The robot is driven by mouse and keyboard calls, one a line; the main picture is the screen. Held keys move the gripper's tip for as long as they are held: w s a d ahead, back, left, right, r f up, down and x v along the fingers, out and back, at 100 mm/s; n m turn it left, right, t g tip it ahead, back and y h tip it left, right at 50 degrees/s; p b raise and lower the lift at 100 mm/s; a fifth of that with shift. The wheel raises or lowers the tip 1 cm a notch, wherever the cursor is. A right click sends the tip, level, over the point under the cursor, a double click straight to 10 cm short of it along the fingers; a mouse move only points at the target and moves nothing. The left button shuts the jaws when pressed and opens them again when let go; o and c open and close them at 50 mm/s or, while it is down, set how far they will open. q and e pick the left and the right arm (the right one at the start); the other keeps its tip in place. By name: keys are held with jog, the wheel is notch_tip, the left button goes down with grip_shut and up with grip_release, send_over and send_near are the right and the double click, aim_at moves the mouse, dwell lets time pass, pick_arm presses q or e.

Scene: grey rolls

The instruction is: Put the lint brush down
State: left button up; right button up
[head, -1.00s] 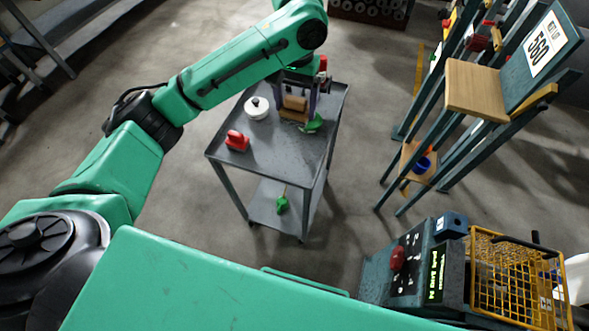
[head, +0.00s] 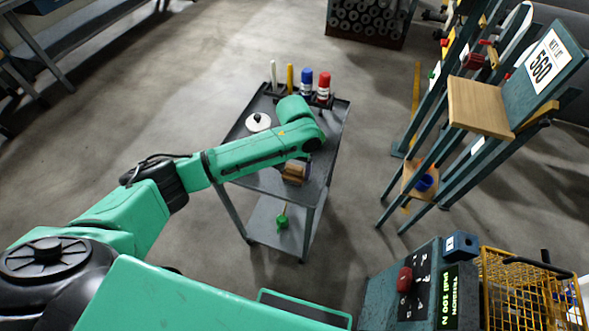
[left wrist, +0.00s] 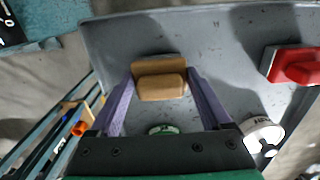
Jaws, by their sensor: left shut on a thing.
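The lint brush (head: 293,174), a tan wooden block-like piece, is over the near part of the grey cart top in the head view. My left gripper (head: 297,165) is shut on it, mostly hidden under my forearm. In the left wrist view, the purple fingers of this gripper (left wrist: 161,84) sit at both ends of the brush (left wrist: 160,80). I cannot tell whether the brush touches the cart top (left wrist: 225,50). My right gripper is not in view.
A red object (left wrist: 292,65) and a white round lidded object (head: 258,122) are on the cart. Several bottles and sticks, including a red bottle (head: 323,87), stand along the far edge. A green brush (head: 283,221) lies on the lower shelf. A ladder-like stand (head: 480,105) is right.

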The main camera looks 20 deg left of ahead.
aim_at(295, 167)
pick_arm(q)
jog(key=o, duration=1.3)
jog(key=shift+c, duration=0.2)
notch_tip(295, 167, up, 12)
